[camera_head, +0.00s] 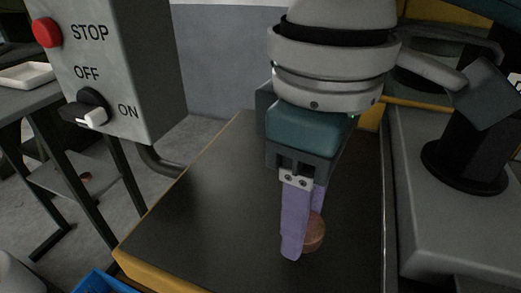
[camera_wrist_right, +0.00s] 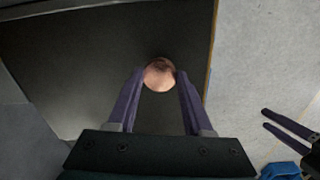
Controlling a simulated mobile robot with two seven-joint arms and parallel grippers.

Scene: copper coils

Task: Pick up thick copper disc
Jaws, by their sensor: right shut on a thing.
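The copper disc (camera_head: 315,233) is a round, reddish-brown piece, partly hidden behind a purple finger in the head view. It shows between the fingertips in the right wrist view (camera_wrist_right: 159,76). My right gripper (camera_head: 303,232) points down over the dark table top and is shut on the disc, with a finger on each side. I cannot tell whether the disc touches the surface or is just above it. My left gripper (camera_wrist_right: 265,118) shows at the right edge of the right wrist view, empty, with its fingers apart over the floor.
The dark table top (camera_head: 205,215) with yellow edges is otherwise clear. A grey control box (camera_head: 110,60) with a red stop button and an off/on switch stands at the left. A blue bin (camera_head: 97,284) is at the lower left. Grey machinery (camera_head: 445,215) is at the right.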

